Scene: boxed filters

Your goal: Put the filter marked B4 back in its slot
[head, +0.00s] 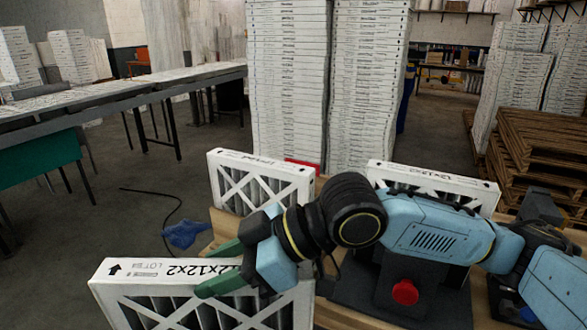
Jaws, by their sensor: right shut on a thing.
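A white-framed filter (150,268) with a black up arrow and "12x12x2" on its top edge stands at the lower front left. My right gripper (217,267), with green fingers, is shut on this filter's top edge at its right part. The fingers and wrist cover part of the print and frame. I cannot make out a B4 mark on any filter. A second white filter (235,160) stands upright behind it, and a third filter (430,178) stands to the right, partly behind my right arm. No slot can be clearly made out. My left gripper is not in view.
A wooden surface (222,228) shows by the filters. A blue object (184,235) and a black cable lie to its left. Tall filter stacks (290,80) stand behind, wooden pallets (540,150) at right, and a long grey table (110,92) at left. Floor between is open.

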